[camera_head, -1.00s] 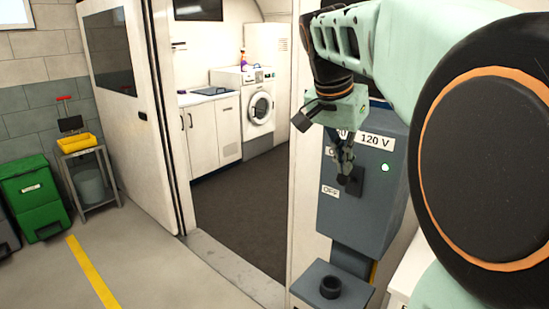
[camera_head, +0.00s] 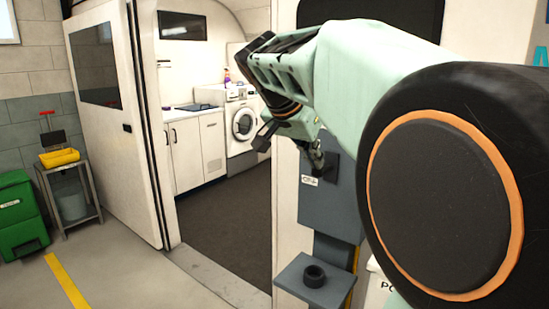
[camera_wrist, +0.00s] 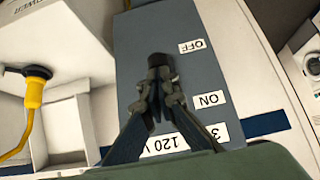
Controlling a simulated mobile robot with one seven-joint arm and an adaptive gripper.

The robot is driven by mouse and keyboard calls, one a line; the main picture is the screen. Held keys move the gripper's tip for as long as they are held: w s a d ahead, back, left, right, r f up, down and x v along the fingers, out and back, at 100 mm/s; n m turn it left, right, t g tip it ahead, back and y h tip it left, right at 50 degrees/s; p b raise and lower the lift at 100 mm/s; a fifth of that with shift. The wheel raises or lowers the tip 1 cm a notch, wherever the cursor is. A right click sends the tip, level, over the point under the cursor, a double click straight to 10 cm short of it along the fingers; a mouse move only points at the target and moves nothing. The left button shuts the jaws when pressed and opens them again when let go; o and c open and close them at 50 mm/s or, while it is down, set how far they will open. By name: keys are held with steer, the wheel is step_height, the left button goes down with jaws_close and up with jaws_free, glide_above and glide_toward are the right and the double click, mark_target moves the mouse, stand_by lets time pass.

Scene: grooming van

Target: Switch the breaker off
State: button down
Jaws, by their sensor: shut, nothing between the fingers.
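The breaker is a blue-grey box (camera_head: 328,212) on the white van wall, partly hidden behind my arm. In the wrist view, the box (camera_wrist: 205,75) shows upside down with an OFF label (camera_wrist: 192,46), an ON label (camera_wrist: 210,98) and a 120 V label below. A dark switch piece (camera_head: 333,165) stands out from the box beside the OFF label (camera_head: 310,181). My gripper (camera_head: 318,167) is shut and empty, its tips at the switch. In the wrist view, my gripper (camera_wrist: 158,72) overlaps the black switch part; contact and the switch's exact position cannot be told.
A grey shelf (camera_head: 292,283) with a black ring (camera_head: 314,276) juts out below the box. A yellow plug and cable (camera_wrist: 35,92) hang beside it. The van doorway with dark floor (camera_head: 220,225) is open to the left. A metal stand (camera_head: 70,190) and green bin (camera_head: 20,215) are farther left.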

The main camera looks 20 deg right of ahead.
mark_target(314, 175)
steer(key=b, duration=0.1)
steer(key=f+b, duration=0.1)
steer(key=f+h, duration=0.1)
steer(key=shift+s+a+f+t+b, duration=0.1)
steer(key=shift+s+a+t+b, duration=0.15)
steer(key=shift+t+b, duration=0.15)
steer(key=shift+a+f+b, duration=0.15)
steer(key=shift+f+b, duration=0.2)
steer(key=shift+b, duration=0.75)
steer(key=shift+r, duration=0.1)
steer(key=shift+r+p, duration=0.6)
steer(key=shift+r, duration=0.1)
